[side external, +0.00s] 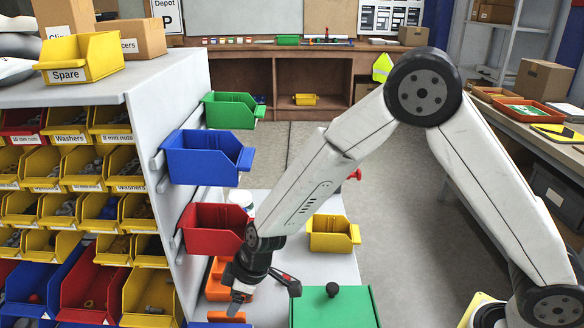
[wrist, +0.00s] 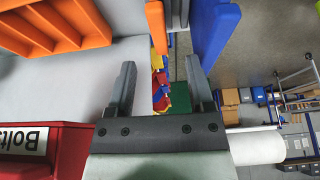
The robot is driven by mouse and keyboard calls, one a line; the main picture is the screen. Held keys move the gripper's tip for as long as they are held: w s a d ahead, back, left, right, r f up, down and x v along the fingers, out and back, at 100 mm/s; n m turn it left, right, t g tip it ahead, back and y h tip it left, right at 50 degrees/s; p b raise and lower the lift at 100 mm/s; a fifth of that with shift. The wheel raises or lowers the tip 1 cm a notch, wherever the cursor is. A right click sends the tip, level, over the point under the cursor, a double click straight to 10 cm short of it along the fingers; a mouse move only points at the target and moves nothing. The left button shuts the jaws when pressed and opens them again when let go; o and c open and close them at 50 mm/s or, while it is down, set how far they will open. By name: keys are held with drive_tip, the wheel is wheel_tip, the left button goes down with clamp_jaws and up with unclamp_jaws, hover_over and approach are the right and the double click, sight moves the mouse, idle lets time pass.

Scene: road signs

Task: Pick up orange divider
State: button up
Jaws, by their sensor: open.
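My gripper (side external: 237,303) points down at the lower middle of the side view, beside the orange pieces. In the wrist view its two fingers (wrist: 161,70) are apart with nothing held between them. An orange slotted piece (side external: 216,280) stands on the light surface just left of my gripper; an orange piece with compartments shows at the wrist view's upper left (wrist: 55,28). A second, low orange piece (side external: 226,318) lies just below the fingertips in the side view. A thin orange upright edge (wrist: 157,27) shows beyond the fingers. I cannot tell which orange piece is the divider.
A blue panel (wrist: 214,32) stands close to the right finger. A red bin (side external: 212,229) and a blue bin (side external: 205,158) hang on the rack's side. A yellow bin (side external: 333,233) and a green box (side external: 335,308) stand to the right. A white cylinder (wrist: 256,147) shows near the gripper.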

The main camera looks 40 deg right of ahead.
sight(225, 315)
drive_tip(key=shift+x, duration=0.85)
drive_tip(key=shift+x, duration=2.6)
drive_tip(key=shift+c, duration=0.2)
clamp_jaws()
